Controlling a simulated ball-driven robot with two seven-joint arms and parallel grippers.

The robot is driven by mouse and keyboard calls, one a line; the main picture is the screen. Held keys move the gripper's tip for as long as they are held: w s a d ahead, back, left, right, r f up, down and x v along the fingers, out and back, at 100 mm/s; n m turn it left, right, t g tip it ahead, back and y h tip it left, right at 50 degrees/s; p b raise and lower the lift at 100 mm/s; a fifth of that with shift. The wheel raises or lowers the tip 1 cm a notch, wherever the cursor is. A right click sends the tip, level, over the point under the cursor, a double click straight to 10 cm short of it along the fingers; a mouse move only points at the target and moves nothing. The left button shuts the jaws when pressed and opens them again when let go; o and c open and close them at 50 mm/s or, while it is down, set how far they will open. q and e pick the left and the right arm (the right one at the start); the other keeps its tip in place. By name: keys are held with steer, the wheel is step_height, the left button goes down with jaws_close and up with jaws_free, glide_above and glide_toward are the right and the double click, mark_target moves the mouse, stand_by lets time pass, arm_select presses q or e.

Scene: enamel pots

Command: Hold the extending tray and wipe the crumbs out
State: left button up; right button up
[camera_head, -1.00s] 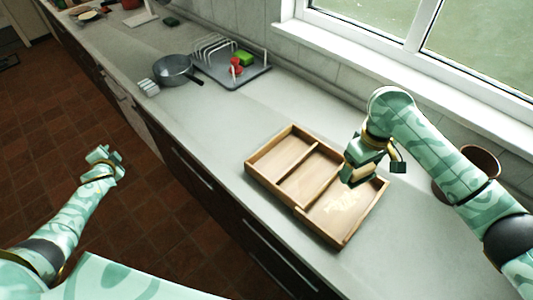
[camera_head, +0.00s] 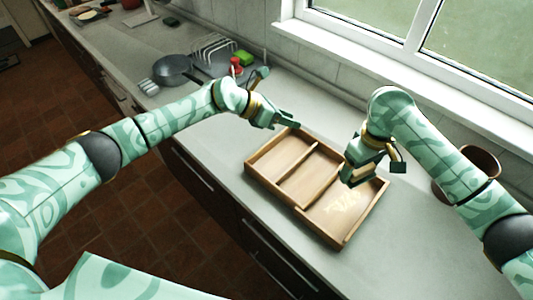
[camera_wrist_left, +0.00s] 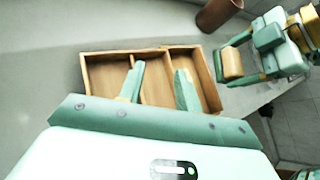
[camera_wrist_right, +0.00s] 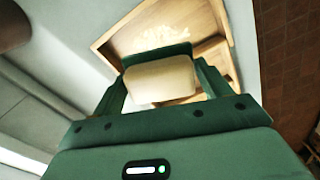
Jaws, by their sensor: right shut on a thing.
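The wooden extending tray (camera_head: 262,181) lies on the counter, split by dividers into compartments. Pale crumbs (camera_head: 341,204) are scattered in its compartment nearest my right gripper; they also show in the right wrist view (camera_wrist_right: 160,36). My right gripper (camera_head: 360,172) is shut on a tan block-like wiper (camera_wrist_right: 160,80), held over the tray's right part; I cannot tell whether it touches the tray. My left gripper (camera_head: 288,124) is at the tray's far left corner, with its fingers apart and empty. In the left wrist view its fingers (camera_wrist_left: 160,84) point at the tray, apparently above it.
A dark pan (camera_head: 173,70) and a dish rack (camera_head: 213,50) with a green block (camera_head: 243,57) and a red item stand further along the counter. A brown pot (camera_head: 482,160) is partly hidden behind my right arm. The wall and window close off the back.

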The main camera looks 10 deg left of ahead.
arm_select(q)
steer(key=s+d+f+m+g+y, duration=0.2)
steer(key=s+d+m+g, duration=0.1)
steer(key=s+m, duration=0.15)
steer(key=m+g+y, duration=0.2)
steer(key=m+y, duration=0.6)
steer(key=m, duration=0.2)
glide_above(266, 178)
step_height(266, 178, down, 4)
steer(key=shift+y, duration=0.3)
step_height(266, 178, down, 11)
steer(key=shift+d+r, duration=0.1)
steer(key=shift+r, duration=0.1)
steer(key=shift+f, duration=0.4)
jaws_close()
